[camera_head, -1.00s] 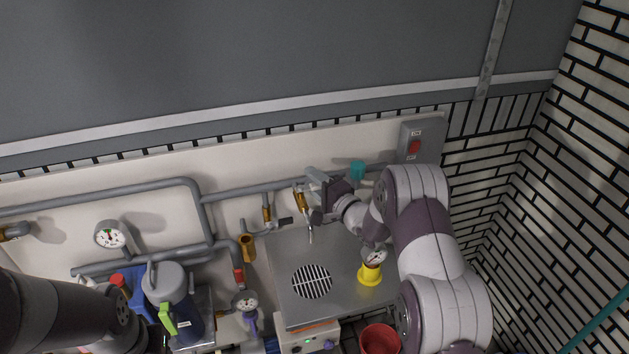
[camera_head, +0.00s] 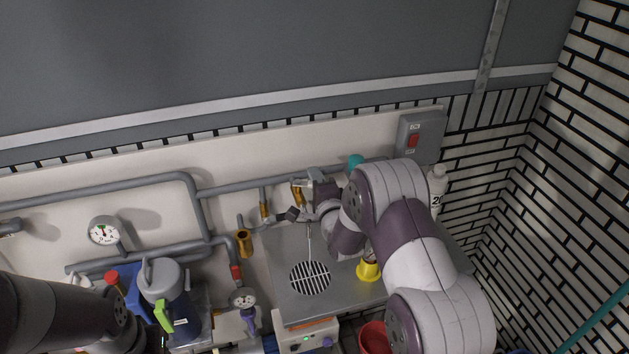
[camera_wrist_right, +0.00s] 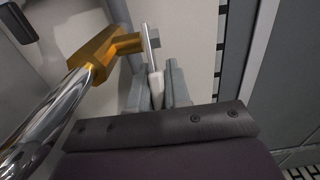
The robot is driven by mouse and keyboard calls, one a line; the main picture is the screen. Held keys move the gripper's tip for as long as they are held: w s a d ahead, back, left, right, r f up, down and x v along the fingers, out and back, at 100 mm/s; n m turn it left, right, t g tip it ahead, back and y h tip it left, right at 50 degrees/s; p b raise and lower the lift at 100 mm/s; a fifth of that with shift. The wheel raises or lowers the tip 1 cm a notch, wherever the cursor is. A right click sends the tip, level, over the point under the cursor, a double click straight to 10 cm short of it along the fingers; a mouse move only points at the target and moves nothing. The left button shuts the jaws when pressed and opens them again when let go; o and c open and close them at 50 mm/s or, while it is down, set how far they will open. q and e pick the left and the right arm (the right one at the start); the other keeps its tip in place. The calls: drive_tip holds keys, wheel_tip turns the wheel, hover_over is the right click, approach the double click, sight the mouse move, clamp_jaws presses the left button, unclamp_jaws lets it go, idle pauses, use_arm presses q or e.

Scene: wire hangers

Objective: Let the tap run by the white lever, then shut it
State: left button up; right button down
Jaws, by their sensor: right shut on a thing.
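The brass tap (camera_wrist_right: 105,48) is mounted on the wall pipe, and its chrome spout (camera_wrist_right: 55,118) fills the left of the right wrist view. The tap's white lever (camera_wrist_right: 156,85) stands between the two grey fingers of my right gripper (camera_wrist_right: 157,92), which is shut on it. In the head view my right gripper (camera_head: 303,186) is at the tap, and its wrist partly hides the lever. A thin bright line, seemingly water (camera_head: 309,245), runs down from the spout toward the round drain grille (camera_head: 310,278). My left arm shows at lower left; its gripper is out of view.
A steel counter (camera_head: 285,245) holds the grille and a yellow-based gauge (camera_head: 368,270). A red container (camera_head: 373,338) stands at the front. A grey-lidded jug (camera_head: 163,285), pipes and gauges are at left. A switch box (camera_head: 418,138) and white bottle (camera_head: 438,185) are at right.

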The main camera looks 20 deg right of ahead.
drive_tip(key=shift+f, duration=0.15)
drive_tip(key=c, duration=1.2)
unclamp_jaws()
drive_tip(key=shift+o, duration=0.2)
drive_tip(key=shift+s, duration=0.15)
drive_tip(key=shift+s, duration=0.4)
drive_tip(key=s+b, duration=0.2)
drive_tip(key=s, duration=0.9)
drive_tip(key=shift+s+d, duration=0.2)
drive_tip(key=shift+s, duration=0.15)
drive_tip(key=shift+d, duration=0.1)
